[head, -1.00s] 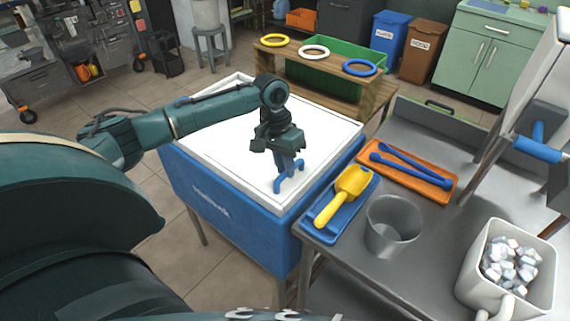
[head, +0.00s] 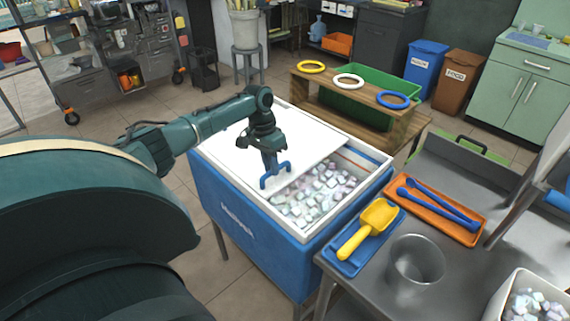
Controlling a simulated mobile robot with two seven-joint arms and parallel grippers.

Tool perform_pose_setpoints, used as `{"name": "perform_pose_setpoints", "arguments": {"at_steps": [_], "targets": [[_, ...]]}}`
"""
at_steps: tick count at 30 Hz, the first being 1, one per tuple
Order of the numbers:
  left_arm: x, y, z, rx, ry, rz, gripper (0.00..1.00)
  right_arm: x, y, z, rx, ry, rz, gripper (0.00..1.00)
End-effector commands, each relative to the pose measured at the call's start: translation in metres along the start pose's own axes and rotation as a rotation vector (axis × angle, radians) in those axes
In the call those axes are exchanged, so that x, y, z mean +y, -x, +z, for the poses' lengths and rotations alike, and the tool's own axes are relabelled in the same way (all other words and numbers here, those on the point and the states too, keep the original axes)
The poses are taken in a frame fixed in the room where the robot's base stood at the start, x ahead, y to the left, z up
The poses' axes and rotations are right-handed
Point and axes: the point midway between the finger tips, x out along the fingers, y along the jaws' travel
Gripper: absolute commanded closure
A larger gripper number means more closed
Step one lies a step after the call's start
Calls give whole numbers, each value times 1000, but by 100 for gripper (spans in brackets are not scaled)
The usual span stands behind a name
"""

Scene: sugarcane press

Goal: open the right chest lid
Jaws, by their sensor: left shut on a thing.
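The blue chest (head: 245,225) stands in the middle of the head view. Its white lid (head: 238,150) lies over the left and back part of the top. The right part of the chest is uncovered and shows many ice cubes (head: 315,192). My left gripper (head: 271,165) points down and is shut on the blue lid handle (head: 276,175), near the lid's right edge. The gripper hides part of the handle. My right gripper is not in the view.
A metal table at right holds a yellow scoop (head: 370,228) on a blue tray, a metal cup (head: 416,262), an orange tray (head: 437,210) with blue utensils, and a white ice bucket (head: 522,298). A wooden bench (head: 340,92) with rings stands behind the chest.

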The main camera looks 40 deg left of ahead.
Motion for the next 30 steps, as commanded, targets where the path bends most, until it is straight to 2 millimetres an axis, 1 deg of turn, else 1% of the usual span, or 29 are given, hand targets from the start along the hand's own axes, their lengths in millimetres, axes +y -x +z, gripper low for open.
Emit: {"name": "perform_pose_setpoints", "arguments": {"at_steps": [1,5,15,16,23,30], "targets": [[-5,1,-1,2,2,1,100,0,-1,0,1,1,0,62],[-11,2,0,0,0,0,100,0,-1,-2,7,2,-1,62],[-12,3,0,0,-2,0,100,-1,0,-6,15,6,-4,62],[-12,3,0,0,-2,0,83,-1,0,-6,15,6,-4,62],[-12,2,0,0,-1,0,64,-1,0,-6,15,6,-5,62],[-12,3,0,1,-1,0,64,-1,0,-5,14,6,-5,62]]}}
